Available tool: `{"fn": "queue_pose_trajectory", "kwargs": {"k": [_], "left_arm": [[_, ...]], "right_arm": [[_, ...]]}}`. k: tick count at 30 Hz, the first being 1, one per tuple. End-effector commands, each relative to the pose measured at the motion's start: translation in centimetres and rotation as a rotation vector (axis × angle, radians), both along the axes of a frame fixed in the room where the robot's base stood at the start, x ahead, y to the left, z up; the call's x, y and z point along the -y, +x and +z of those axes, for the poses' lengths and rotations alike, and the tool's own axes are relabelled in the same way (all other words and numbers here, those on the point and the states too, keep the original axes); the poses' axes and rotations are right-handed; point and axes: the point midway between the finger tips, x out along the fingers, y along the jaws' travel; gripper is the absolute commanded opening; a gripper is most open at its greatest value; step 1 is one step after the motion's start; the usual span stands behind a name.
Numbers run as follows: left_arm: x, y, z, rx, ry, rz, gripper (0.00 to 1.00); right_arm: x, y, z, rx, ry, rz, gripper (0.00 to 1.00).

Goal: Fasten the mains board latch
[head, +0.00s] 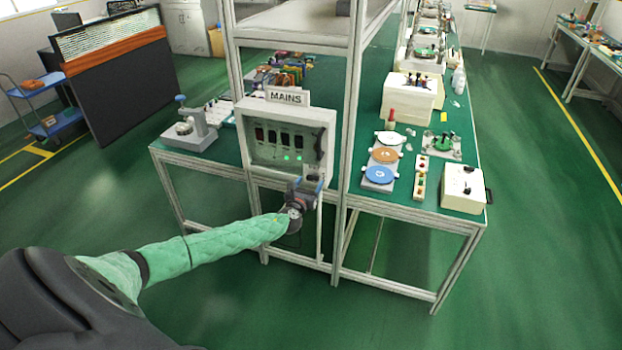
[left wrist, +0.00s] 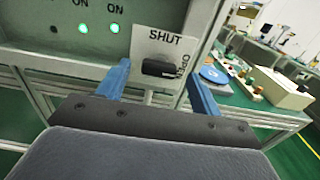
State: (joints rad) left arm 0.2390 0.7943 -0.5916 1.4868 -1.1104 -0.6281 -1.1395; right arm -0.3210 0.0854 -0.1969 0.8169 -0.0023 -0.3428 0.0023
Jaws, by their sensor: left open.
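The mains board (head: 262,168) is a pale box under a MAINS sign (head: 286,96), with dark switches and green lights on its front. In the left wrist view its latch (left wrist: 157,68) is a black handle on a white plate marked SHUT above and OPEN at the right. The handle lies about level, its right end towards OPEN. My left gripper (head: 306,184) is at the board's lower right corner. In the left wrist view its blue fingers (left wrist: 157,74) are open, one on each side of the handle; I cannot tell whether they touch it. My right gripper is not in view.
A metal frame post (head: 350,130) stands just right of the board. The green bench (head: 412,200) beyond it carries coloured discs (head: 379,174) and a white box (head: 463,188). A dial gauge stand (head: 188,128) is left of the board. The floor in front is clear.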

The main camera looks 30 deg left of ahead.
Motion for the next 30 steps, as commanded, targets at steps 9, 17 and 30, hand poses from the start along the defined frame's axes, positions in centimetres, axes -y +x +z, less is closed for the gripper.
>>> {"fn": "queue_pose_trajectory", "kwargs": {"k": [9,17,30], "left_arm": [[-0.6,2.2,0.0,-0.001,-0.001,0.001,0.65],[-0.6,2.3,-0.1,0.000,-0.001,0.000,0.65],[-0.6,2.3,-0.1,0.002,-0.008,0.001,0.21]], "right_arm": [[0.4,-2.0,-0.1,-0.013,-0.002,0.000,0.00],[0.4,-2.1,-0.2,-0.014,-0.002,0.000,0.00],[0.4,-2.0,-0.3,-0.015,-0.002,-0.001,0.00]]}}
